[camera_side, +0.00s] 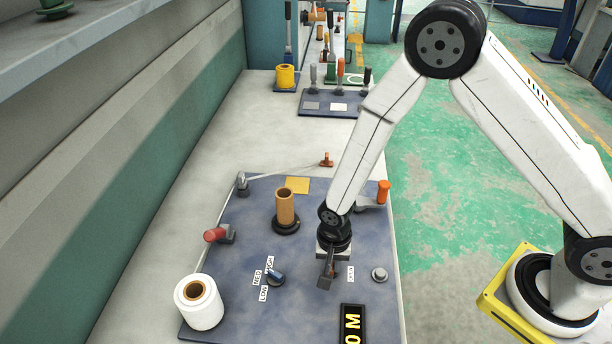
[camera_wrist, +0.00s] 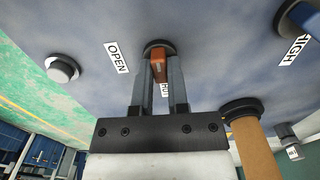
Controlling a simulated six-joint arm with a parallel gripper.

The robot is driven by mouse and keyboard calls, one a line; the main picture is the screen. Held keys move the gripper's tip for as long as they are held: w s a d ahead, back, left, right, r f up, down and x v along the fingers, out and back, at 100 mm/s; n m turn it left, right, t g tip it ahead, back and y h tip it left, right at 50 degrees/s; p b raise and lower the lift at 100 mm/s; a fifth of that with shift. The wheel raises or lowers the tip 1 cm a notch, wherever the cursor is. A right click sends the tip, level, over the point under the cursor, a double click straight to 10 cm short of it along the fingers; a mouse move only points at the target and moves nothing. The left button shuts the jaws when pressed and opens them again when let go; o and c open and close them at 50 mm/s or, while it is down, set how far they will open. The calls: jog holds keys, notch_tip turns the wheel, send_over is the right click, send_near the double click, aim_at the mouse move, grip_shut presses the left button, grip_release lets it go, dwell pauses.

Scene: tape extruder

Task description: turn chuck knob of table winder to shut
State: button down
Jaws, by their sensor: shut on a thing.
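The chuck knob (camera_wrist: 158,66) is a small orange-brown bar on a dark round base, set in the blue-grey winder panel (camera_wrist: 205,30). My gripper (camera_wrist: 159,75) is shut on it, one finger on each side. An OPEN label (camera_wrist: 117,57) lies to the left of the knob in the wrist view. Part of another label (camera_wrist: 165,89) shows between the fingers, in line with the bar; most of it is hidden. In the side view, my gripper (camera_side: 328,279) reaches down to the panel and mostly covers the knob.
A tan core on a spindle (camera_side: 285,207) stands behind left of my gripper. A blue selector knob (camera_side: 275,278) is to its left, a grey button (camera_side: 379,274) to its right. A white roll (camera_side: 199,302) and a black display (camera_side: 352,325) are nearer the front.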

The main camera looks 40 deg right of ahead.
aim_at(332, 266)
jog(key=c, duration=0.6)
grip_release()
jog(key=shift+r, duration=0.2)
jog(key=shift+r, duration=3.75)
jog(key=s+d+r+n+t, duration=0.1)
jog(key=s+d+r+n, duration=0.1)
jog(key=d+r+n, duration=0.1)
jog(key=s+d+r+n, duration=0.2)
jog(key=d+r+n, duration=0.1)
jog(key=d+r, duration=0.1)
jog(key=s+d+r+n+t, duration=0.1)
jog(key=s+d+r+n, duration=0.1)
jog(key=d, duration=0.3)
jog(key=shift+s+d+r+n+t, duration=0.15)
jog(key=shift+d+r+n, duration=0.1)
jog(key=shift+r, duration=0.2)
jog(key=shift+w+d+r+n+t, duration=0.15)
jog(key=shift+r+n, duration=0.1)
jog(key=shift+r, duration=0.2)
